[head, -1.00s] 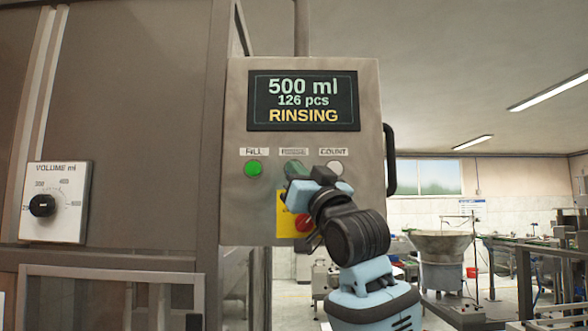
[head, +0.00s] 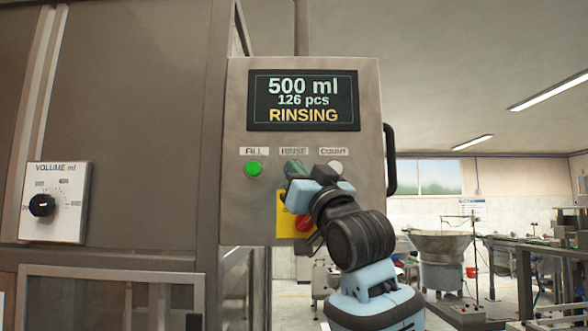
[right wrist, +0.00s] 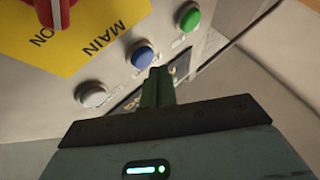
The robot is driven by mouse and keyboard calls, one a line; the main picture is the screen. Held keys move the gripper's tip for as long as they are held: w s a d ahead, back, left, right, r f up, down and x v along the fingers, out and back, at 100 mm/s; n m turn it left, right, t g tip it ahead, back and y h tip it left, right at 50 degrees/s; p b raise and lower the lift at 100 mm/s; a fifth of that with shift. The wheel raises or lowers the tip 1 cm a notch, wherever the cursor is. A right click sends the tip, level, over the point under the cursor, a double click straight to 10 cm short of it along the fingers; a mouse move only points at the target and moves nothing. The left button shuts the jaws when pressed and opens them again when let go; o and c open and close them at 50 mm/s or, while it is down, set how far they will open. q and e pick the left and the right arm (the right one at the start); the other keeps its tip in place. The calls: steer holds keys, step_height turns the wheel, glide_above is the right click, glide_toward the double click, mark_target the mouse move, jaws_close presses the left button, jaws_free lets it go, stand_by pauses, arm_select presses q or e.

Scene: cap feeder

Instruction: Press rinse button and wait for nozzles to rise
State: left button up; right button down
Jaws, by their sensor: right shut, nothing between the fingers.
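The control box (head: 237,110) has a display (head: 303,101) reading "500 ml, 126 pcs, RINSING". The rinse button, under the RINSE label, is hidden by my right gripper (head: 295,168) in the head view. In the right wrist view the blue button (right wrist: 143,54) is the middle one of the row. My right gripper's green fingers (right wrist: 158,76) are shut, empty, with their tips just beside the blue button. I cannot tell whether they touch it. No nozzles are clearly visible. My left gripper is not in view.
The green fill button (head: 253,168) and white count button (head: 334,167) flank the rinse button. A red main switch (head: 304,223) on a yellow plate is below. A volume dial (head: 42,205) is at the left. A black handle (head: 391,160) juts from the box's right side.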

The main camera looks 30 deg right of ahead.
steer(key=s+a, duration=0.1)
steer(key=s, duration=0.2)
steer(key=s+a, duration=0.1)
steer(key=shift+s+a, duration=0.15)
steer(key=shift+a, duration=0.2)
stand_by(0.8)
